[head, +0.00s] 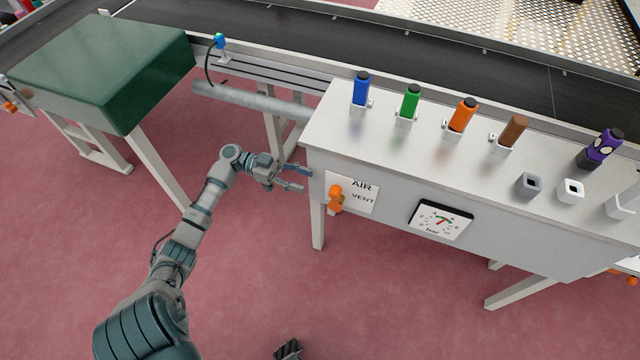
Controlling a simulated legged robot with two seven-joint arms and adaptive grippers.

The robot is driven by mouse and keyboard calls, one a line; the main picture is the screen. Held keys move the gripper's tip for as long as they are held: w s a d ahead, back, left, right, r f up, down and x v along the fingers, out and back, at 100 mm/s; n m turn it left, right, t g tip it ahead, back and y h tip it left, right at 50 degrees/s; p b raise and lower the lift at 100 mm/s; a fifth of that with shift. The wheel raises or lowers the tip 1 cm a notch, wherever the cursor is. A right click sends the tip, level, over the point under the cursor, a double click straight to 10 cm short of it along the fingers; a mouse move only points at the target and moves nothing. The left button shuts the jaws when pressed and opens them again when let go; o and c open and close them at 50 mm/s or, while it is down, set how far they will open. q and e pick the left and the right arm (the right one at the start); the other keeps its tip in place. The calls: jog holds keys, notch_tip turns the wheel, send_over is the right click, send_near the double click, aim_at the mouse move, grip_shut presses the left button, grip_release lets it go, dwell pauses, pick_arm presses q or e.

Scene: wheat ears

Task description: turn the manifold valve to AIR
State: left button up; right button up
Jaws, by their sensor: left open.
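The manifold valve has an orange handle (336,198) on a white label plate (362,203) on the front of the metal bench, near its left end. The plate reads AIR at the top and VENT below. The handle stands roughly upright at the plate's left side; I cannot tell which word it points to. My left gripper (303,179) is open and empty, just left of the valve and a little higher in the picture. Its fingers point right, and it looks apart from the handle.
The bench top (330,128) carries blue, green, orange and brown bottles in holders, a purple one, and empty sockets. A pressure gauge (440,220) is right of the valve. A green-topped table (110,60) and a conveyor (400,50) stand behind.

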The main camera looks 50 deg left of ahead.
pick_arm(q)
jog(key=v, duration=0.4)
dwell(0.5)
